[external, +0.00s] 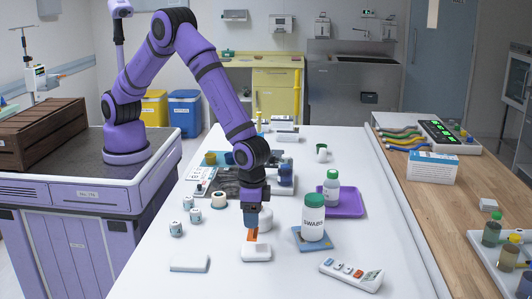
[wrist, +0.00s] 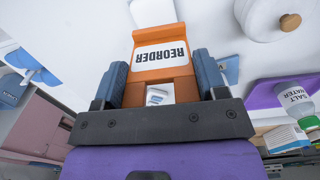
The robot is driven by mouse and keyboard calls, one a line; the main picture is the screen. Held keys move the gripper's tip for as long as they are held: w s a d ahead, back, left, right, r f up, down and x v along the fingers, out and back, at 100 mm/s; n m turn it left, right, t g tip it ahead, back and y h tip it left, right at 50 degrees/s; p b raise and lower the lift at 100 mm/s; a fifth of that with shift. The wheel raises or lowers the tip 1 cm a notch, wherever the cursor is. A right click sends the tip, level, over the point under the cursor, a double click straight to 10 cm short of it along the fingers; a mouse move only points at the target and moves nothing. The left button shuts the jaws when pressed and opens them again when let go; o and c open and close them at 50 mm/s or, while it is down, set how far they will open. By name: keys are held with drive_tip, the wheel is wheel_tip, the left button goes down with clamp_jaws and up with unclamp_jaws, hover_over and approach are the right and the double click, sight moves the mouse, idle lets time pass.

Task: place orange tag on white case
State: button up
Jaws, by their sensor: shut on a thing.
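The orange tag (wrist: 148,74) has a white label reading REORDER, upside down in the wrist view. My gripper (wrist: 160,85) is shut on it, with one blue-grey finger on each side. In the external view my gripper (external: 251,218) points down and the tag (external: 251,236) shows below it. A small white box (external: 256,254), which looks like the white case, lies on the white table just below the tag. A white thing (wrist: 153,11) shows past the tag's far end in the wrist view, likely that box. I cannot tell whether tag and box touch.
Another flat white box (external: 189,263) lies to the left. A swabs jar (external: 313,222) stands on a blue mat (external: 300,242) close on the right. A remote-like strip (external: 351,274) lies front right, and a purple tray (external: 350,203) behind. The front table edge is clear.

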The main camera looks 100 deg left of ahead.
sight(256, 234)
drive_tip(key=shift+w+d, duration=0.25)
drive_tip(key=shift+w, duration=0.15)
drive_tip(key=shift+w+f, duration=0.1)
drive_tip(key=shift+f, duration=1.7)
drive_tip(key=shift+f, duration=0.15)
drive_tip(key=o, duration=0.9)
